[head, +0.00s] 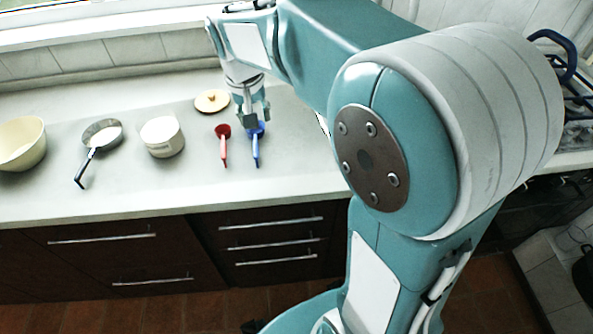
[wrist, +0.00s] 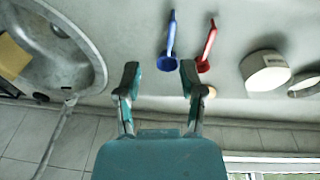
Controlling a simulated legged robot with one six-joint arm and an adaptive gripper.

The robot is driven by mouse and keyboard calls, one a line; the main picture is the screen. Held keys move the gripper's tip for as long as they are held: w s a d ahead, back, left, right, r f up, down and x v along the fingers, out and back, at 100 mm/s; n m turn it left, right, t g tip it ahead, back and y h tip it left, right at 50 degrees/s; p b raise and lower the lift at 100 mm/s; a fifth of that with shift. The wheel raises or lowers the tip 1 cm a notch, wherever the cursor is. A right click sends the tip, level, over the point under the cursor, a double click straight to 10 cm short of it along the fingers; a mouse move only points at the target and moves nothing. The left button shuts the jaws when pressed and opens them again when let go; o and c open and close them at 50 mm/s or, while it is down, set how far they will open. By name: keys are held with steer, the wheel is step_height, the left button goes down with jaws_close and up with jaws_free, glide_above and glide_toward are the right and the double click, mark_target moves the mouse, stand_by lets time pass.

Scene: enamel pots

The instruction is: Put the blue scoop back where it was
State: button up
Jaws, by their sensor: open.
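The blue scoop (head: 256,150) lies on the pale counter (head: 300,170), its handle pointing toward the front edge. My gripper (head: 253,115) is at the scoop's bowl end in the head view and partly covers it. In the wrist view my gripper (wrist: 160,70) is open, with nothing held between its fingers. There the blue scoop (wrist: 170,40) has its bowl just beyond the fingertips, nearer the right finger. Whether a finger touches it I cannot tell. A red scoop (head: 224,147) lies close beside it on the left; it also shows in the wrist view (wrist: 207,45).
A round wooden lid (head: 212,101) lies behind the red scoop. A white pot (head: 161,137), a pan (head: 102,134) and a cream bowl (head: 20,145) stand further left. A sink (wrist: 60,50) shows in the wrist view. The counter in front of the scoops is clear.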

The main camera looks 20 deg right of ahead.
steer(key=s+r+n+t+y, duration=0.1)
steer(key=s+t, duration=0.3)
steer(key=s, duration=1.6)
steer(key=shift+d+r+n, duration=0.45)
steer(key=shift+n, duration=0.25)
